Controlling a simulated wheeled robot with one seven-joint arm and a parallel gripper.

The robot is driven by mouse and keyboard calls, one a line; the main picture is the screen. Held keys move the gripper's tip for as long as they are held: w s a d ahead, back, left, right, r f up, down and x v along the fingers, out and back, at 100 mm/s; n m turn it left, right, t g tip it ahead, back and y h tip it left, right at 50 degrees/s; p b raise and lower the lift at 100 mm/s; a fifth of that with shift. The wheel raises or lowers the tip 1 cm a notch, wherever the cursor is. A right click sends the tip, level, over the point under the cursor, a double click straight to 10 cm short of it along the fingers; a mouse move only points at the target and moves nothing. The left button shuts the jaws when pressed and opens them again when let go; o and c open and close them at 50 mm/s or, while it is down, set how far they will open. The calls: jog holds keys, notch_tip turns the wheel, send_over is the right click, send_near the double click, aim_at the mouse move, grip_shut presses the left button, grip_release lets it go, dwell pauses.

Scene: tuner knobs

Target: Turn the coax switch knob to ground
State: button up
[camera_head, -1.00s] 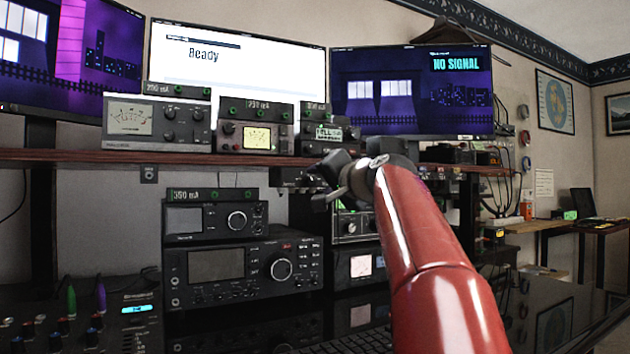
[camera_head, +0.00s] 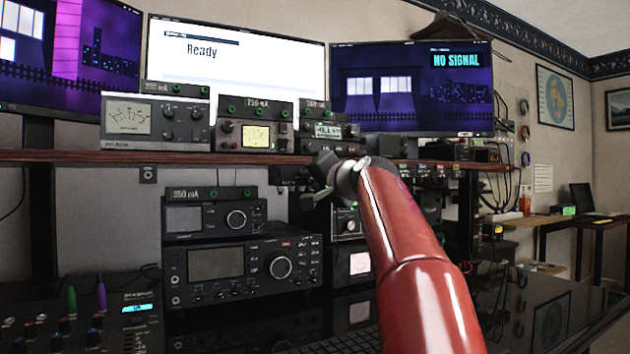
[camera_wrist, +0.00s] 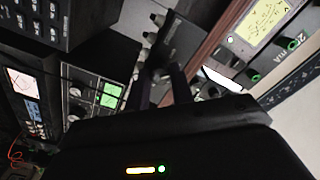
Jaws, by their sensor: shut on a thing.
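My gripper (camera_head: 318,182) is at the end of my red arm, just below the shelf edge and right of centre in the head view. In the wrist view its two dark fingers (camera_wrist: 160,88) close around a small dark knob (camera_wrist: 160,73). The knob is on the face of a dark box (camera_wrist: 178,47) mounted under the shelf, which I take as the coax switch. The box also shows partly in the head view (camera_head: 288,176), beside my gripper. The fingers hide most of the knob, and its pointer and labels cannot be read.
The wooden shelf (camera_head: 230,159) runs just above my gripper and carries several meters. Stacked radios (camera_head: 240,270) stand below to the left. A tuner with knobs and a green display (camera_wrist: 95,95) is close to my fingers in the wrist view.

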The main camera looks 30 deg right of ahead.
jog(key=shift+n, duration=0.3)
jog(key=shift+f+n+b, duration=0.1)
jog(key=shift+n+b, duration=0.5)
jog(key=shift+n, duration=0.3)
jog(key=n+b, duration=0.1)
jog(key=n, duration=0.4)
jog(key=shift+b, duration=0.35)
jog(key=shift+n, duration=0.4)
jog(key=o, duration=1)
